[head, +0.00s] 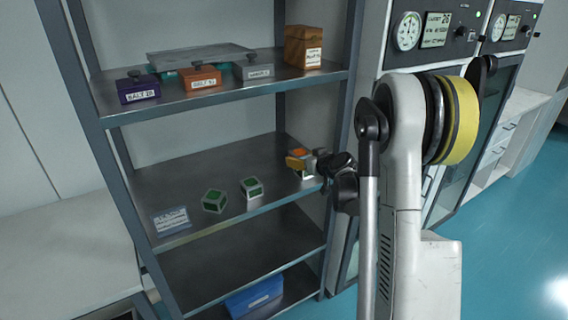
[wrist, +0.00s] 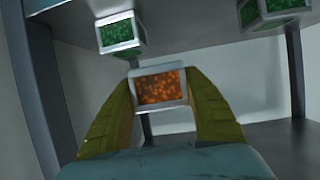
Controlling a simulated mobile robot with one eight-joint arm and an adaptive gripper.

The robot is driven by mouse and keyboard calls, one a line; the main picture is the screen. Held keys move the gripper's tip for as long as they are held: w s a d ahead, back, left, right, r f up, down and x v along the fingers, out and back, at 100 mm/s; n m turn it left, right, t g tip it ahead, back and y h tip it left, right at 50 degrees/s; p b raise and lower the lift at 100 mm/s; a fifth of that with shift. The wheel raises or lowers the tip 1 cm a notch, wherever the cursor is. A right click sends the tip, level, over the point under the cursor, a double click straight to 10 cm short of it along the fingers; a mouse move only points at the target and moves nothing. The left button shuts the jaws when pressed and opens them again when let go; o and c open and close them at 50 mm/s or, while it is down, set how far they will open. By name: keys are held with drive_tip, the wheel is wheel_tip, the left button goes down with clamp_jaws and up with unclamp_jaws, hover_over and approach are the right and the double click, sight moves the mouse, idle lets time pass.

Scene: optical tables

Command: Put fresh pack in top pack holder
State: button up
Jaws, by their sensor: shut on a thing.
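My gripper (wrist: 160,100) is shut on a small silvery pack with a speckled orange face (wrist: 160,86), held between its two yellow-green fingers in the wrist view. Two green-faced packs, one left (head: 214,201) and one nearer the middle (head: 251,187), stand on that shelf. The wrist view also shows green-faced packs at upper left (wrist: 121,33) and upper right (wrist: 270,10). I cannot make out which thing is the top pack holder.
The metal rack (head: 125,182) has a front right post close to my gripper. A labelled plate (head: 171,220) lies at the middle shelf's left front. Labelled boxes, including a purple one (head: 138,89) and a wooden one (head: 303,47), stand on the upper shelf. A blue bin (head: 255,297) sits below.

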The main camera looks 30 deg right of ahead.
drive_tip(key=s+d+r+p, duration=0.1)
drive_tip(key=s+d+r, duration=0.1)
drive_tip(key=d+r, duration=0.15)
drive_tip(key=s+a+r+n+y, duration=0.1)
drive_tip(key=s+a, duration=0.3)
drive_tip(key=a, duration=0.6)
drive_tip(key=s+a+r+n+y, duration=0.1)
drive_tip(key=s+a, duration=0.3)
drive_tip(key=a, duration=0.7)
drive_tip(key=s+a+r+n+y, duration=0.1)
drive_tip(key=s+a, duration=0.3)
drive_tip(key=a, duration=0.6)
drive_tip(key=shift+s+a+r+n+g+y, duration=0.25)
drive_tip(key=shift+s+n+g+y, duration=0.1)
drive_tip(key=shift+y, duration=0.25)
